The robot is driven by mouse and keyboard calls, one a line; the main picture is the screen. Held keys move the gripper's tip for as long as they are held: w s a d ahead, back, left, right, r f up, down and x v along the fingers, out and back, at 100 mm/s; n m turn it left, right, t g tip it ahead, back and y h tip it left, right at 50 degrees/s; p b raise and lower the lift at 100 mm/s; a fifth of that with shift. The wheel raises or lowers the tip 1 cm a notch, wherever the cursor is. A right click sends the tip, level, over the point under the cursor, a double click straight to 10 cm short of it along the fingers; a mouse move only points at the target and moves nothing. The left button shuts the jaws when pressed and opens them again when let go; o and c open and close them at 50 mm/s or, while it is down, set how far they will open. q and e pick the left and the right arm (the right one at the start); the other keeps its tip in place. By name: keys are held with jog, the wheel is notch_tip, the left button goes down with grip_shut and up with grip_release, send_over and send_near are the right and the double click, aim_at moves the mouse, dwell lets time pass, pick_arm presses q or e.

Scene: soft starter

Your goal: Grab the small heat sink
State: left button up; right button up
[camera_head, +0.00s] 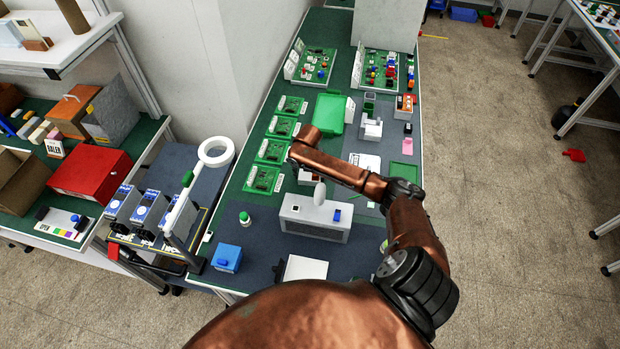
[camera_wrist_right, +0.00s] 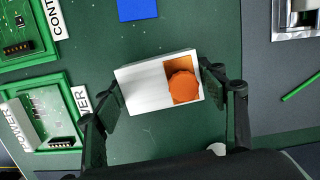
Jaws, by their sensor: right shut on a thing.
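My right gripper (camera_wrist_right: 160,88) is shut on a small white block (camera_wrist_right: 138,86) with an orange recess and a round orange knob (camera_wrist_right: 183,87). One finger presses each short end, just over the green bench mat in the wrist view. In the head view my right gripper (camera_head: 304,166) hangs at the end of the arm over the bench, largely hidden by the arm. I cannot tell which item is the small heat sink, or whether the held block is it. My left gripper is not in view.
Several green circuit boards (camera_head: 265,179) line the bench's left side. A green tray (camera_head: 329,112) lies behind the gripper. A grey box (camera_head: 316,218) stands in front of it. A blue box (camera_head: 227,258) is near the front left. A silver metal part (camera_wrist_right: 299,20) is at the wrist view's upper right.

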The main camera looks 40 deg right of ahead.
jog(key=c, duration=0.8)
jog(key=shift+c, duration=0.2)
jog(key=shift+r, duration=0.1)
